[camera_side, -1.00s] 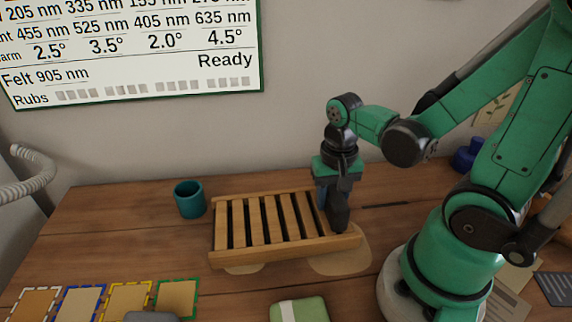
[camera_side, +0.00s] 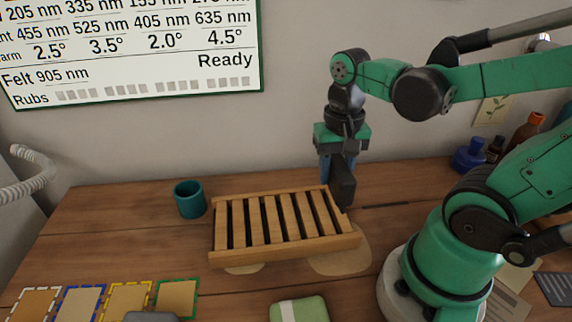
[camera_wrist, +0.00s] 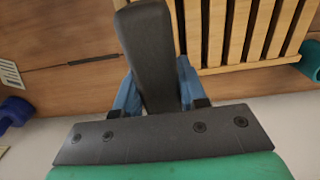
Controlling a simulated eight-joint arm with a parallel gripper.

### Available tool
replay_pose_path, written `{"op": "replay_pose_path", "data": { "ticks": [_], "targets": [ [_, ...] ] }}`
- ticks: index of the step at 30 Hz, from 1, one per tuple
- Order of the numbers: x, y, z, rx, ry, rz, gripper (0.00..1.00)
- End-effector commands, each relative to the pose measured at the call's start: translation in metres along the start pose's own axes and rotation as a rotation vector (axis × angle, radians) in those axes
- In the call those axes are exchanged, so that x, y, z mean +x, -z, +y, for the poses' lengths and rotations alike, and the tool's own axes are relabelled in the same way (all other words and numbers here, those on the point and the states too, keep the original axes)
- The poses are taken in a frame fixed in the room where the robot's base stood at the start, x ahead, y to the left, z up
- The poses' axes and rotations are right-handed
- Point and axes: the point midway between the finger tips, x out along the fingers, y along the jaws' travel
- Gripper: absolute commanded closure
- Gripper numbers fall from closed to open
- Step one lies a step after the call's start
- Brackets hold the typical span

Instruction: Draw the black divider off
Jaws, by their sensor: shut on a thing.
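My gripper (camera_side: 337,178) is at the back right end of the slatted wooden rack (camera_side: 265,253). It is shut on a long dark block, the black divider (camera_side: 344,188). In the wrist view, the divider (camera_wrist: 155,50) sits between the blue fingers of my gripper (camera_wrist: 158,93) and points away from the camera. The wooden rack (camera_wrist: 245,35) lies beside it on the right in that view. The divider appears above the level of the rack. I cannot tell whether it still touches the rack's end.
A teal cup (camera_side: 189,199) stands left of the rack. A green and white block (camera_side: 299,310) lies in front. Several colour-edged squares (camera_side: 177,298) lie at front left. A blue pot (camera_side: 469,157) and bottles (camera_side: 529,133) stand at back right. Table between cup and left edge is clear.

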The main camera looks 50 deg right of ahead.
Motion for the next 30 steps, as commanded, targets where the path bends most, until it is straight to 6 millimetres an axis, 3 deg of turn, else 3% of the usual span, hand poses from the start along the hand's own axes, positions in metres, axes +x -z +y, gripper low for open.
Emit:
{"op": "replay_pose_path", "data": {
  "ticks": [15,21,30],
  "targets": [
    [-0.111,0.0,0.0,0.0,0.0,0.0,1.0],
    [-0.134,0.001,0.0,0.0,0.0,0.0,1.0],
    [-0.14,0.0,0.0,0.0,0.0,0.0,1.0]
  ]
}}
